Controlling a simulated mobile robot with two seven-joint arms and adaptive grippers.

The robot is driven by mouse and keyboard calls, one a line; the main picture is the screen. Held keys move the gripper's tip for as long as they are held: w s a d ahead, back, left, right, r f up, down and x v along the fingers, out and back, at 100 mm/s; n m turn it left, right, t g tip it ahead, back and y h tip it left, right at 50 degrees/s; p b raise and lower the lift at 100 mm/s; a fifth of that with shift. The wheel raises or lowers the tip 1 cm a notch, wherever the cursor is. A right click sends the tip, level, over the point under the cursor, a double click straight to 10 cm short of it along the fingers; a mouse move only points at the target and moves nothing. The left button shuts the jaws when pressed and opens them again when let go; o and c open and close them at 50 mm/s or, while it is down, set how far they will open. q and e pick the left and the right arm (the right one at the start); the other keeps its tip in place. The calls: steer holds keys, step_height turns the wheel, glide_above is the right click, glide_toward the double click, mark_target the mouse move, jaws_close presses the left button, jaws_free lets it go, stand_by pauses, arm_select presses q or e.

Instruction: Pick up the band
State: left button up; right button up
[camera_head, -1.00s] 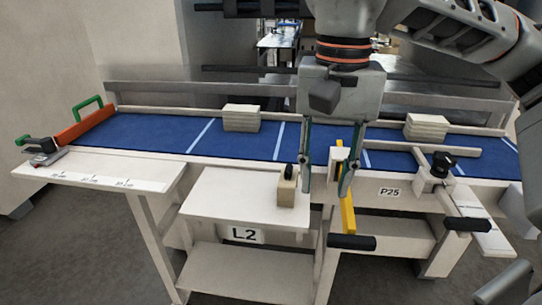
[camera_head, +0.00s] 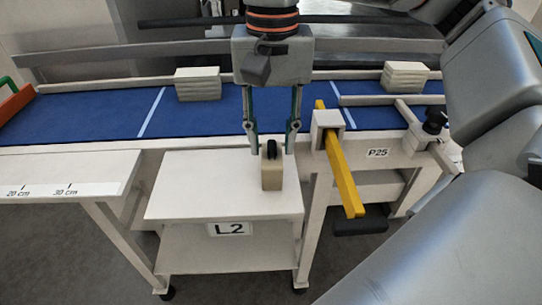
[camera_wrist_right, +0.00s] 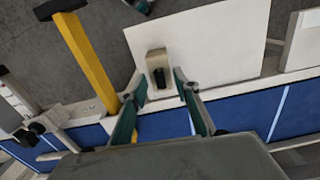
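A small tan block (camera_head: 272,172) with a black piece (camera_head: 271,149) at its top stands on the white L2 shelf (camera_head: 185,190), near its right end. I cannot tell which part is the band. My right gripper (camera_head: 272,150) is open and points down, with one finger on each side of the black piece and upper block in the head view. In the right wrist view the open right gripper (camera_wrist_right: 160,88) faces the tan block (camera_wrist_right: 157,60), with nothing visibly held. My left gripper cannot be made out in either view.
A yellow bar (camera_head: 342,170) runs through a white holder (camera_head: 327,127) just right of the shelf. Behind lies the blue bed (camera_head: 100,118) with cream stacks (camera_head: 198,84) (camera_head: 404,76). A black knob (camera_head: 434,120) stands at right. The shelf's left part is clear.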

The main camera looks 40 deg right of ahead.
mark_target(272, 161)
step_height(272, 161, down, 3)
steer(key=shift+d+r, duration=0.1)
steer(key=c, duration=0.5)
steer(key=shift+o, duration=0.2)
steer(key=shift+r, duration=0.1)
